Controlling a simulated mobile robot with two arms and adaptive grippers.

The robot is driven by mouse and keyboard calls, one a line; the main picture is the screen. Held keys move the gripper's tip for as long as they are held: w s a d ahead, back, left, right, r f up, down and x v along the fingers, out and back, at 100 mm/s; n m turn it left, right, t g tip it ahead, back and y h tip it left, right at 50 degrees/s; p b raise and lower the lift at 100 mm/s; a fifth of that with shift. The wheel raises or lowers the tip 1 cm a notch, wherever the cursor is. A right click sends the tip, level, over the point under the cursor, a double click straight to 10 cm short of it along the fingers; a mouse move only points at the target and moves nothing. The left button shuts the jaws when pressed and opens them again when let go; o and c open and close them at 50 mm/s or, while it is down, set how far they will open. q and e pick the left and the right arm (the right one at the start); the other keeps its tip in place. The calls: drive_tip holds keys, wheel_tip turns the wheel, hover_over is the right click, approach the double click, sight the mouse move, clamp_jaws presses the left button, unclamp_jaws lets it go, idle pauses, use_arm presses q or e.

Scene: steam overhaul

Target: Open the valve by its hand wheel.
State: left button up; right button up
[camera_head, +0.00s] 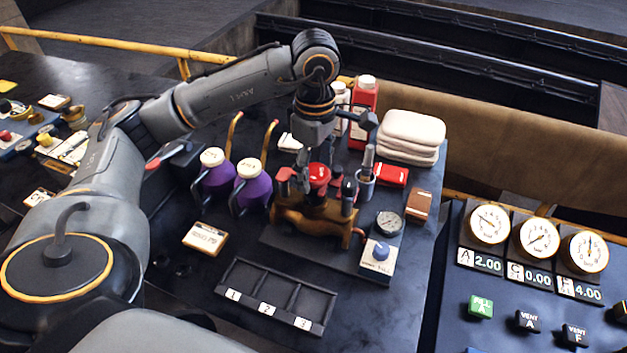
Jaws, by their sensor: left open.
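The valve's red hand wheel (318,175) sits on top of a brass valve body (305,212) on a dark base plate. My left arm comes in from the left and reaches over the table. My left gripper (318,188) points down at the hand wheel, with its fingers open on either side of the wheel. Whether the fingers touch the rim I cannot tell. The gripper and its wrist hide part of the wheel. My right gripper is not in view.
Two purple bottles (252,186) stand left of the valve. A numbered tray (275,297) lies in front. Folded towels (412,135) and a red bottle (362,112) stand behind.

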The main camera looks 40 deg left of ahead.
use_arm(q)
drive_tip(key=c, duration=1.1)
drive_tip(key=n, duration=0.2)
drive_tip(key=shift+n, duration=0.3)
drive_tip(key=n, duration=0.3)
drive_tip(key=shift+b, duration=0.3)
drive_tip(key=shift+n, duration=1)
drive_tip(key=n, duration=0.3)
drive_tip(key=shift+n, duration=0.3)
